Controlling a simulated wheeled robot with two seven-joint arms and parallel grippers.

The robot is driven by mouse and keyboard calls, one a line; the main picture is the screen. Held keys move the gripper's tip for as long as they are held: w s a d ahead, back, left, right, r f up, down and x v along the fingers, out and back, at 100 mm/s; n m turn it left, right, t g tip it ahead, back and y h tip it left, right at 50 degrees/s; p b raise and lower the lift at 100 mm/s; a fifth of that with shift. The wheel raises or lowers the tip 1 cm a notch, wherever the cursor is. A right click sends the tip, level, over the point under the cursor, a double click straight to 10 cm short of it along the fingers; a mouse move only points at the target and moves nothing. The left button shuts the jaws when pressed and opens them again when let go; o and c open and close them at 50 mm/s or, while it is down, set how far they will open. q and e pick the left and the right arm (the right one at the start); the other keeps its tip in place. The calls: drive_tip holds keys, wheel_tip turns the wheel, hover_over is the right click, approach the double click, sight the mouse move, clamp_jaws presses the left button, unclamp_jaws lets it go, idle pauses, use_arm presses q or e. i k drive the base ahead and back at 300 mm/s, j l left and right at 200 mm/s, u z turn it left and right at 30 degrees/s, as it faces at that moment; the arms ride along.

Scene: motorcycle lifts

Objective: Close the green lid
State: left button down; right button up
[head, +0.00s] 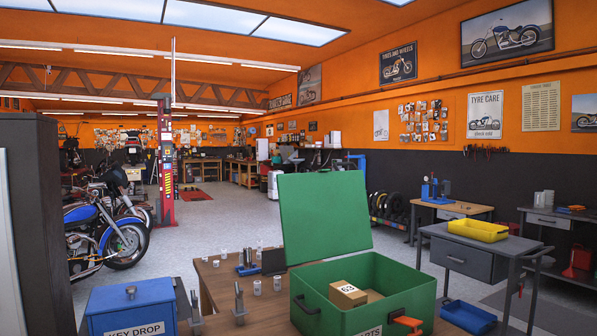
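The green lid (325,215) stands raised at the back of the green box (365,318), tilted slightly back. The box is open on the wooden bench (270,325) at the bottom centre. A cardboard carton (347,294) marked 63 sits inside the box. An orange latch (407,325) shows at the front right of the box, by a partly cut-off label ending in "RTS". A dark handle (306,304) is on the left part of the box. Neither of my grippers can be made out in the head view.
A blue key drop box (131,308) stands left of the bench. Small metal cups (257,287) and tool holders (239,304) lie left of the green box. A grey cart with a yellow tray (478,230) stands right. A blue tray (468,316) sits lower right.

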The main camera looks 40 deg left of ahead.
sight(323, 214)
drive_tip(key=i+j+u, duration=0.15)
drive_tip(key=u, duration=0.35)
drive_tip(key=i+u, duration=0.65)
drive_tip(key=u, duration=0.3)
